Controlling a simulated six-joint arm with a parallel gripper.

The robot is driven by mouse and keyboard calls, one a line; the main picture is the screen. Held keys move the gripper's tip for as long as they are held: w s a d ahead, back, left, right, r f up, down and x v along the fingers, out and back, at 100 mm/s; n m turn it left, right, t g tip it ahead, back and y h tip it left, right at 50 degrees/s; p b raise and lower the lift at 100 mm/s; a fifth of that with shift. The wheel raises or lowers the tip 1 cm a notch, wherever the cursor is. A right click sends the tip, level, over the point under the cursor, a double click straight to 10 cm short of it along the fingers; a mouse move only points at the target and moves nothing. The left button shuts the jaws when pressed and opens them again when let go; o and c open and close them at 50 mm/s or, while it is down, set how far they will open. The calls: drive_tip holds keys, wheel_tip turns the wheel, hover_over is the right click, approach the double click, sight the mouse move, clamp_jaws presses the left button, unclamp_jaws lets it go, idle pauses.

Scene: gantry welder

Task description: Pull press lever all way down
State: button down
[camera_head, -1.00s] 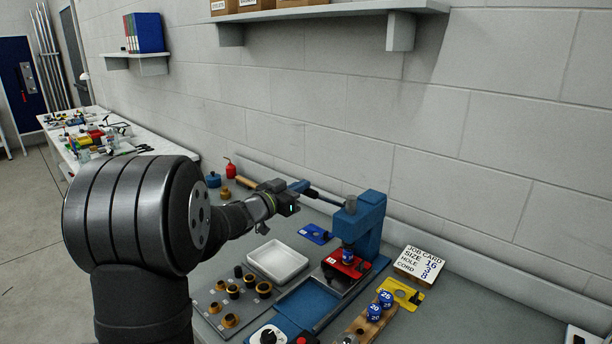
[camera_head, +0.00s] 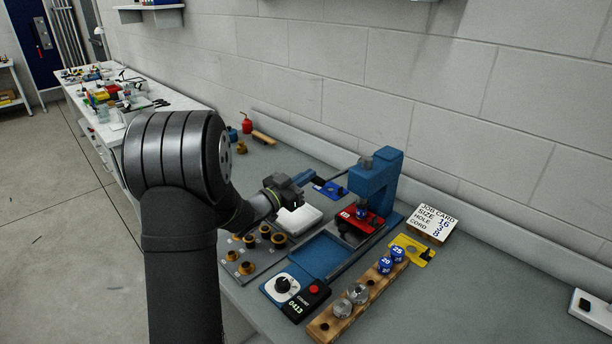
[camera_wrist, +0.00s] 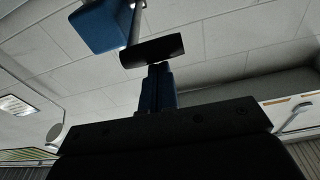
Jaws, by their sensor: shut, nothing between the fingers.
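The blue bench press (camera_head: 372,185) stands on the bench, right of my arm. Its lever (camera_head: 340,174) is a thin rod that runs left from the press head and slopes down to its outer end. In the wrist view the lever's black cross handle (camera_wrist: 152,50) lies just beyond my gripper's tips, with the blue press head (camera_wrist: 100,25) above. My gripper (camera_head: 308,176) is shut and empty at the lever's outer end; its blue fingers also show in the wrist view (camera_wrist: 158,66). The tips seem to meet the handle's underside, but contact is unclear.
A red die block (camera_head: 360,220) sits under the press. Around it are a white tray (camera_head: 298,218), a blue plate (camera_head: 320,255), a control box (camera_head: 312,296), a wooden rack (camera_head: 350,305) and a job card (camera_head: 434,222).

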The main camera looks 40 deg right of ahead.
wheel_tip(320, 180, down, 6)
drive_tip(key=y, duration=0.1)
drive_tip(key=shift+s+a+n, duration=0.2)
drive_tip(key=shift+a+n, duration=0.05)
drive_tip(key=shift+n, duration=0.15)
wheel_tip(320, 180, up, 10)
drive_tip(key=h, duration=0.1)
drive_tip(key=a+f, duration=0.6)
drive_tip(key=a, duration=0.2)
drive_tip(key=shift+w+a+m, duration=0.25)
drive_tip(key=shift+a+m, duration=0.15)
drive_tip(key=shift+d, duration=0.1)
drive_tip(key=d+r, duration=0.5)
drive_tip(key=d, duration=0.3)
wheel_tip(320, 180, down, 7)
drive_tip(key=d+y, duration=0.1)
drive_tip(key=shift+f+n, duration=0.2)
drive_tip(key=shift+n, duration=0.2)
